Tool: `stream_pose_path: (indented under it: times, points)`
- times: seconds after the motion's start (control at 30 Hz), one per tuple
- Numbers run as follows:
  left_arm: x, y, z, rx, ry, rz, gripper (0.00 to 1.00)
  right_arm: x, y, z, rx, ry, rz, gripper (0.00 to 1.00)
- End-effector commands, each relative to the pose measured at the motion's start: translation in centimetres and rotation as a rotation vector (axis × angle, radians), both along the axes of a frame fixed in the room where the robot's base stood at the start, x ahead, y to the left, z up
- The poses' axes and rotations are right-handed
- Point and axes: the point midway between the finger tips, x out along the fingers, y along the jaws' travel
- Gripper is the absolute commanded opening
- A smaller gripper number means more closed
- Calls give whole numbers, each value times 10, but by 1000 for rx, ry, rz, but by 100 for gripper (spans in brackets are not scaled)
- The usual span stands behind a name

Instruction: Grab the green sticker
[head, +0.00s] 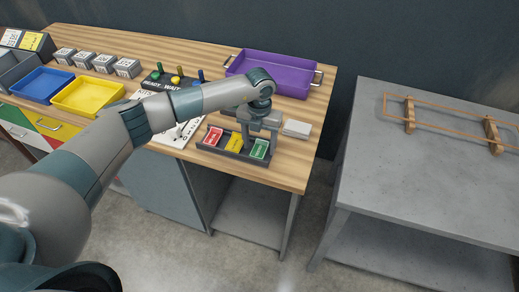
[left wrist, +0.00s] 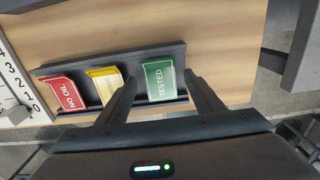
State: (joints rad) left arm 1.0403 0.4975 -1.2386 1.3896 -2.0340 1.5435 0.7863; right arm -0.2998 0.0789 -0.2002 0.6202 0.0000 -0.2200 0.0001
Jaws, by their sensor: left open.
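The green sticker (head: 259,149) stands at the right end of a dark holder (head: 206,147) on the wooden workbench. My left gripper (head: 260,138) is open above the holder, pointing down. In the left wrist view its fingers (left wrist: 160,85) lie on either side of the green sticker, the left one overlapping the yellow sticker. I cannot tell whether they touch anything. My right gripper is out of view.
A purple tray (head: 295,91) stands behind the holder, and a white block (head: 297,129) lies right of it. Blue (head: 43,98) and yellow trays (head: 65,104) stand at the left. A grey table (head: 410,185) with a wooden rack (head: 409,113) is at the right.

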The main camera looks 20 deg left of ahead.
Motion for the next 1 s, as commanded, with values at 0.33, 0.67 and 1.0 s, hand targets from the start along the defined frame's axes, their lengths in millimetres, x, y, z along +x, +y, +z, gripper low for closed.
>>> stream_pose_path:
  times: [0.33,0.67,1.0]
  points:
    - [0,0,0,0,0,0,17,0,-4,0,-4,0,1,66]
    - [0,0,2,0,0,0,17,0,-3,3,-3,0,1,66]
    - [2,0,29,-1,-6,-2,17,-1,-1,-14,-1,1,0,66]
